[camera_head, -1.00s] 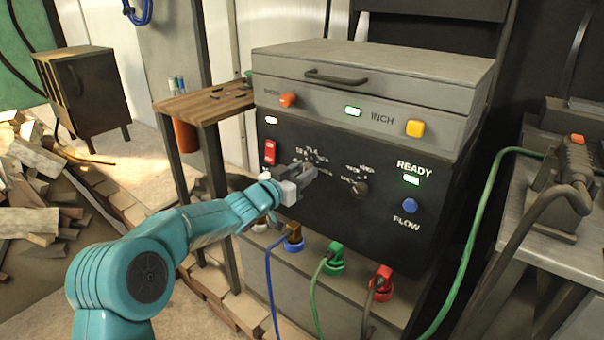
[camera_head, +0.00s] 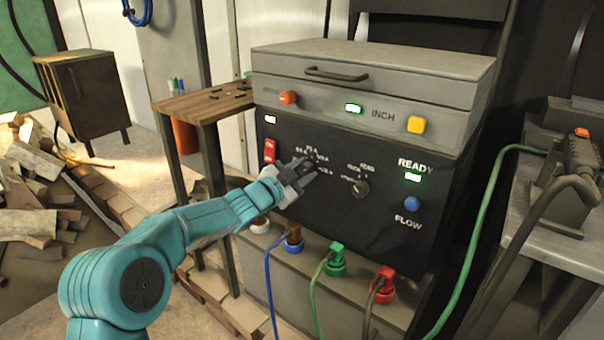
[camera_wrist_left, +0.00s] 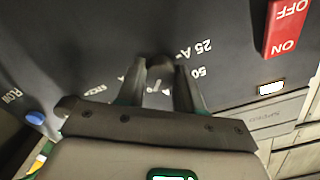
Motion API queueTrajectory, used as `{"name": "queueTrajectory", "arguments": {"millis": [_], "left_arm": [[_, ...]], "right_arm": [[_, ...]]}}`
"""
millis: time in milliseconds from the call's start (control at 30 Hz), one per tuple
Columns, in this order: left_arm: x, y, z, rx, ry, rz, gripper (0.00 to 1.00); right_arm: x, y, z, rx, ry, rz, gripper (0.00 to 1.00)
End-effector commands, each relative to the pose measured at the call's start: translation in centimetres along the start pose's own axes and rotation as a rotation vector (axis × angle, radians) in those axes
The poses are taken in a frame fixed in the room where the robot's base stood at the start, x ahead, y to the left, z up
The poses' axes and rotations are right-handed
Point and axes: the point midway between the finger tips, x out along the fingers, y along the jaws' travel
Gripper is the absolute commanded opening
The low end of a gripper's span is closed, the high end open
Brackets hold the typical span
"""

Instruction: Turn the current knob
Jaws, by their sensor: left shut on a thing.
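The current knob (camera_wrist_left: 160,68) is a small dark round knob on the black front panel (camera_head: 335,215), with the marks "25 A" and "50" beside it in the left wrist view. My left gripper (camera_head: 304,169) reaches the panel from the left and is shut on this knob. In the left wrist view its two fingers (camera_wrist_left: 160,76) stand on either side of the knob. In the head view the fingers mostly hide the knob. My right gripper is in neither view.
A second knob (camera_head: 361,188) sits right of my gripper, with a blue button (camera_head: 411,204) further right. A red switch (camera_head: 269,151) is close on the left. Cable plugs (camera_head: 335,262) stick out below. A wooden side shelf (camera_head: 203,100) stands left.

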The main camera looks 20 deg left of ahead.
Motion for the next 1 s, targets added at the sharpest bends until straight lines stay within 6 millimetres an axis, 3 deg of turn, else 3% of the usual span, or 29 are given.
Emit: {"name": "queueTrajectory", "arguments": {"millis": [433,467,500,533,867,1000], "left_arm": [[0.0,0.1,0.0,0.011,0.000,0.001,0.05],[0.0,0.1,0.0,0.011,0.000,0.001,0.42],[0.0,0.1,0.0,0.011,0.000,0.001,0.55],[0.0,0.1,0.0,0.011,0.000,0.001,0.61],[-0.2,0.0,0.0,0.010,0.000,0.000,0.61],[-1.8,-0.1,0.0,0.010,-0.002,0.000,0.61]], "right_arm": [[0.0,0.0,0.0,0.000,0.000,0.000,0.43],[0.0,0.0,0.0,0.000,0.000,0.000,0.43],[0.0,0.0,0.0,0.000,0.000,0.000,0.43],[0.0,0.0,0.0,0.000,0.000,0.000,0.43],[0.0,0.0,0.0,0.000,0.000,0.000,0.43],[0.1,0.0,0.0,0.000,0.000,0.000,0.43]]}}
